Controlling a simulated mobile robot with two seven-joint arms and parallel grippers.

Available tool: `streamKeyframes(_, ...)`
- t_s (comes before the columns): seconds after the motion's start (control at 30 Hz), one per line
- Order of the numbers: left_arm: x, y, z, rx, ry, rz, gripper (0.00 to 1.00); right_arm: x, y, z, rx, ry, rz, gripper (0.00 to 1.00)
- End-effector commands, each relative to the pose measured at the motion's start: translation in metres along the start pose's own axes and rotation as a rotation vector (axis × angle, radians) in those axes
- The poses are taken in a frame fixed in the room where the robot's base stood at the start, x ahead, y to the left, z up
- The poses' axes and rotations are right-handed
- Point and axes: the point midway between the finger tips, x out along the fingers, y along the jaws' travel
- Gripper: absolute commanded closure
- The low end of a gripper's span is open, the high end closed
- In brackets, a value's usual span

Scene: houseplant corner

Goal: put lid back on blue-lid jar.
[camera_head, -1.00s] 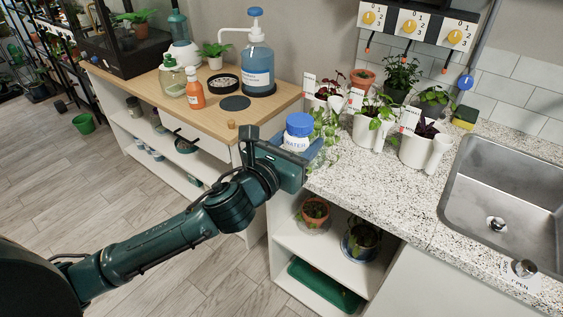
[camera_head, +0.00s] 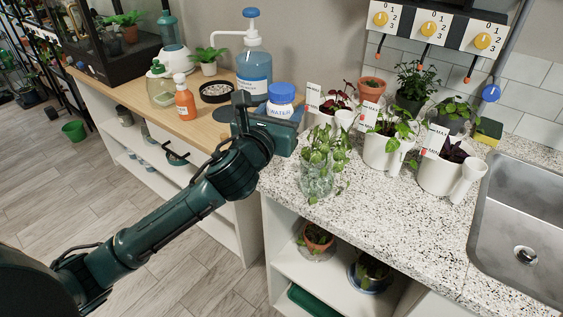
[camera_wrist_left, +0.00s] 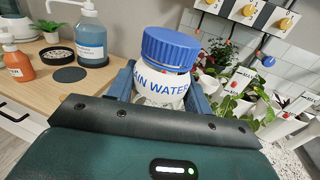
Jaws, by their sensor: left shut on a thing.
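The blue-lid jar (camera_head: 279,107) is a clear jar with a white label reading WATER. It also shows in the wrist view (camera_wrist_left: 160,85), where the label reads "AIN WATER". The ribbed blue lid (camera_head: 281,92) rests on top of the jar, and it fills the upper middle of the wrist view (camera_wrist_left: 170,48). I cannot tell whether it is fully seated. My left gripper (camera_head: 268,115) is shut on the jar, with a finger on each side of its body. The gripper hides the jar's base. My right gripper is not in view.
A wooden bench (camera_head: 131,94) at left bears a blue pump bottle (camera_head: 254,67), an orange bottle (camera_head: 185,102) and a dark dish (camera_head: 216,92). On the speckled counter (camera_head: 370,220), a glass of trailing plant (camera_head: 318,170) and white pots stand close by. Clear counter lies before the pots.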

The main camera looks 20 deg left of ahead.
Motion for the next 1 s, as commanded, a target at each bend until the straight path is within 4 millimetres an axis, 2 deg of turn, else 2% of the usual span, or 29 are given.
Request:
streamKeyframes(0.3, 0.000, 0.000, -0.002, 0.000, 0.000, 0.000, 1.00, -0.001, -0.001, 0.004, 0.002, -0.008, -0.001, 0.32)
streamKeyframes(0.37, 0.000, 0.000, -0.009, -0.002, 0.001, 0.000, 1.00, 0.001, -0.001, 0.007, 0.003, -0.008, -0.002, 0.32)
streamKeyframes(0.6, 0.000, 0.000, -0.054, -0.001, 0.003, 0.001, 1.00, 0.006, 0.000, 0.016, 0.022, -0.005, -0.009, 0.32)
streamKeyframes(0.7, 0.000, 0.000, -0.061, 0.000, 0.000, 0.001, 1.00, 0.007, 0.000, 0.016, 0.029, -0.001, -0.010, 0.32)
streamKeyframes(1.0, 0.000, 0.000, -0.062, 0.000, -0.002, 0.000, 1.00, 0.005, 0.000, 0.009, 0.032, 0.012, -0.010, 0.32)
